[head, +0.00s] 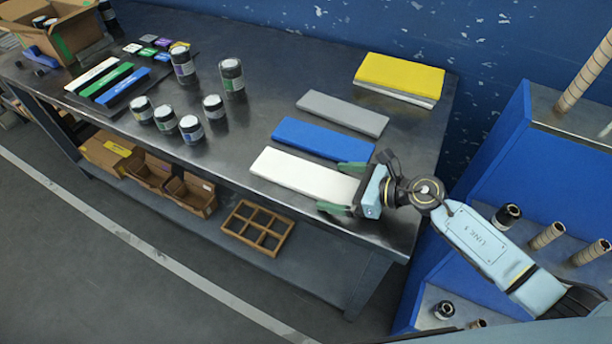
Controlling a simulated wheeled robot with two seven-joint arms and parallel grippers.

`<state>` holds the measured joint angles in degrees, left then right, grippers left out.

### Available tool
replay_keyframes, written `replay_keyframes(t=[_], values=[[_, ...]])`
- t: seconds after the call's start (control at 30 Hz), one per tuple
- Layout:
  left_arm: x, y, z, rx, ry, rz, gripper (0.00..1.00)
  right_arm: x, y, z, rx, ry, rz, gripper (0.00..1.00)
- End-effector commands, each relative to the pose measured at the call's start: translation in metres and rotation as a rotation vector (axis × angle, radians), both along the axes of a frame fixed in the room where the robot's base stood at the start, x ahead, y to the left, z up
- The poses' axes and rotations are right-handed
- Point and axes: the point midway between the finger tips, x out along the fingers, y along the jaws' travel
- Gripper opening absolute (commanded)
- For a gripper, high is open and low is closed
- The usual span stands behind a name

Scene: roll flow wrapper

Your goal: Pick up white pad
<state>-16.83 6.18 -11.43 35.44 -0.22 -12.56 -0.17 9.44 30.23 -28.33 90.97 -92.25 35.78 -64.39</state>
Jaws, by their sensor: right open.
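The white pad (303,175) is a flat rectangular slab lying on the dark metal table (240,140) near its front edge. My right gripper (337,189) is at the pad's right end. Its green fingers are spread apart, one beyond the far side of the pad's end and one by the near side. I cannot tell whether the fingers touch the pad. My left gripper is not in view.
A blue pad (323,138) and a grey pad (343,112) lie behind the white pad. A yellow-topped stack (400,75) sits at the back right. Several jars (232,76) stand left. A blue rack (485,165) with rolls stands to the right.

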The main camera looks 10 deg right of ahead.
Motion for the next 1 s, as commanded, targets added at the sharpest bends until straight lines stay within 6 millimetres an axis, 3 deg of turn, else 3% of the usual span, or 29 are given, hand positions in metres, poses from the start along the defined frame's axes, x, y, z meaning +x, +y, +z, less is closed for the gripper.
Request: replay_keyframes(t=[0.1, 0.43, 0.77, 1.0], values=[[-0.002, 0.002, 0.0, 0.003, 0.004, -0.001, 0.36, 0.0, 0.0, 0.0, 0.0, 0.0, 0.0, 0.97], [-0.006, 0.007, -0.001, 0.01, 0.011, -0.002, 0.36, 0.0, -0.001, 0.0, 0.0, 0.0, 0.0, 0.55], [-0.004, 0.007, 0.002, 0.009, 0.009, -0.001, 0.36, 0.0, -0.001, 0.005, -0.001, -0.001, 0.0, 0.55], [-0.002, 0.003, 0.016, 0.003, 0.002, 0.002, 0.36, 0.0, -0.001, 0.038, -0.001, -0.004, 0.002, 0.55]])
